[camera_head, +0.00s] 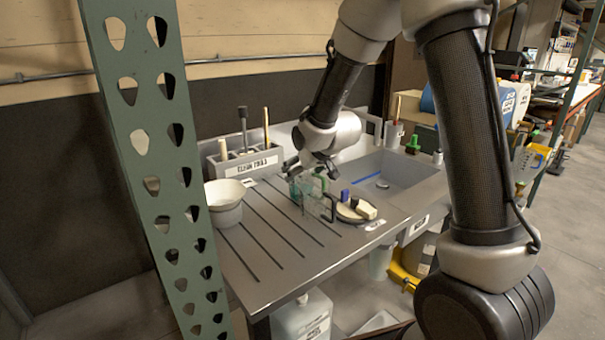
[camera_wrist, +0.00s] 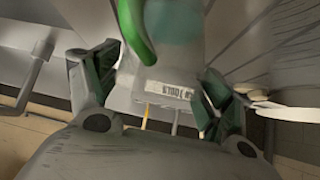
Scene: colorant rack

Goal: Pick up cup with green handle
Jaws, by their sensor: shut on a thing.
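The cup with the green handle (camera_head: 297,187) is a clear, teal-tinted cup over the ribbed drainboard of the sink counter. My gripper (camera_head: 312,168) is at it from above, shut on it. In the wrist view the green handle (camera_wrist: 135,32) is large at the top, and the pale see-through cup body (camera_wrist: 178,50) lies between the two fingers of my gripper (camera_wrist: 153,80). I cannot tell whether the cup touches the counter. A clear cup with a dark handle (camera_head: 327,207) stands close to the right of it.
A white bucket (camera_head: 225,205) stands on the left of the drainboard. A grey tool holder (camera_head: 243,163) is behind. A round dish with brushes or blocks (camera_head: 355,210) is close on the right, before the sink basin (camera_head: 400,173). A green perforated post (camera_head: 150,150) stands in front left.

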